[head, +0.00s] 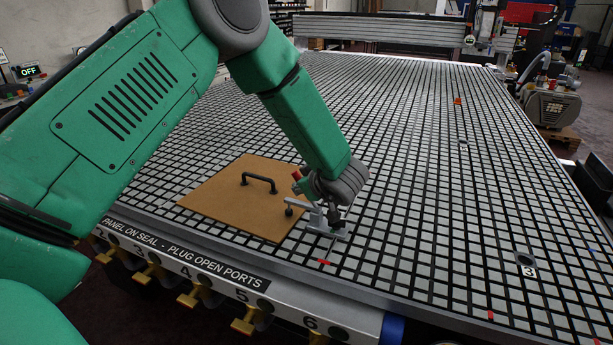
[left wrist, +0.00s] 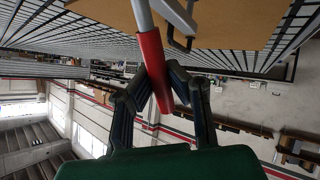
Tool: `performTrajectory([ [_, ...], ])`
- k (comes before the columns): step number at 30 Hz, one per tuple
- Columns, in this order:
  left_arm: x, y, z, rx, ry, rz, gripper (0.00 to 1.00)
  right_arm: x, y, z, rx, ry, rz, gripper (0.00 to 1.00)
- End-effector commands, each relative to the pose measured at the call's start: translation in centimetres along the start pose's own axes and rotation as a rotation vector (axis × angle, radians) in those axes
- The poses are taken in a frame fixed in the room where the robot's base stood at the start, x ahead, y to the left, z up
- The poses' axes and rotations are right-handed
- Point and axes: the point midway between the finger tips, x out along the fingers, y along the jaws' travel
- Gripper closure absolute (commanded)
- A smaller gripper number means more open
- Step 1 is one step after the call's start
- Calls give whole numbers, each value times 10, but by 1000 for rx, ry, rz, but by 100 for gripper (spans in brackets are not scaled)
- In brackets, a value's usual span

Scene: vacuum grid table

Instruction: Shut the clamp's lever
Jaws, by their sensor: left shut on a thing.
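The toggle clamp (head: 318,217) stands on the grid table at the right edge of a brown panel (head: 225,205). Its arm reaches left over the panel's edge, with a dark tip (head: 289,211) at its end. The lever's red handle (head: 296,175) shows just left of my wrist. In the left wrist view the red handle (left wrist: 152,62) lies between the dark fingers of my left gripper (left wrist: 160,78), which is shut on it. A grey bar runs from the handle toward the panel. My wrist hides part of the clamp in the head view. My right gripper is not in view.
A black pull handle (head: 260,182) stands up from the panel left of the clamp. The gridded table (head: 420,180) is mostly clear to the right. Yellow valves (head: 245,322) line its front edge, and a port marked 3 (head: 525,260) lies at right.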

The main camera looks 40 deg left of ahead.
Motion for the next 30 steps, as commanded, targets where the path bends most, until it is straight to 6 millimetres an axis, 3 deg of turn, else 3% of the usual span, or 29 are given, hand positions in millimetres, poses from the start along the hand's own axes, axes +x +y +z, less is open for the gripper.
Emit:
performTrajectory([
  [19,4,-4,4,-25,-55,1,100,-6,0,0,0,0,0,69],
  [21,4,-4,4,-25,-55,1,69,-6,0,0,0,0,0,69],
  [22,4,-4,4,-25,-54,1,64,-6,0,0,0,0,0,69],
  [30,3,-4,1,-28,-49,3,64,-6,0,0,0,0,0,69],
])
